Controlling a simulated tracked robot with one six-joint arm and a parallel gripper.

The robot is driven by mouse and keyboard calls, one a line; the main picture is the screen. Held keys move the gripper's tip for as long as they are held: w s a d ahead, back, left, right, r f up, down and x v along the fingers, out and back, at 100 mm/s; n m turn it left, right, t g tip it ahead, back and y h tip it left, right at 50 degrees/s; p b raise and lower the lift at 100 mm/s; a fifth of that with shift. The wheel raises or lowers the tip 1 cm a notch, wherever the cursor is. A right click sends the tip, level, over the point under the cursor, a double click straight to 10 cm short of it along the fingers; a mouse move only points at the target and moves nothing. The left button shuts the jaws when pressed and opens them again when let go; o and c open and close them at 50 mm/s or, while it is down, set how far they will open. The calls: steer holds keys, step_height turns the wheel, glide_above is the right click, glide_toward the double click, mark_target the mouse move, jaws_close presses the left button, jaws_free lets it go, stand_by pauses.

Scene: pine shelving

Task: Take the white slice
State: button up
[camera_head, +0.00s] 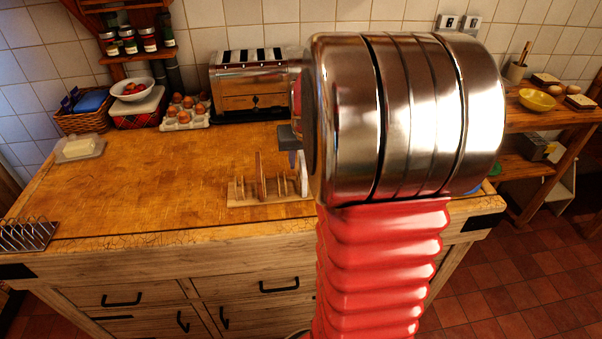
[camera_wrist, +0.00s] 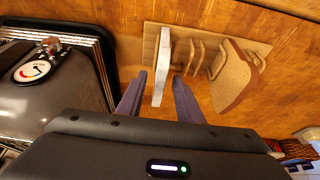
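A wooden toast rack (camera_wrist: 205,30) lies in the upper part of the wrist view. The white slice (camera_wrist: 162,62) stands on edge in its left end, thin side toward the camera. A brown slice (camera_wrist: 234,78) leans at the rack's right end. My gripper (camera_wrist: 159,78) is open, with the white slice showing in the gap between its two dark fingers. Contact with either finger is not visible. In the head view, the rack (camera_head: 240,202) and brown slice (camera_head: 260,175) stand on the worktop, and my arm hides much of the gripper.
An egg tray (camera_head: 186,121), a basket (camera_head: 85,118) and a butter dish (camera_head: 78,148) are at the back left. A metal rack (camera_head: 27,236) is front left. The middle-left worktop is clear.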

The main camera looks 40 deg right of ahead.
stand_by(0.4)
jaws_close()
stand_by(0.4)
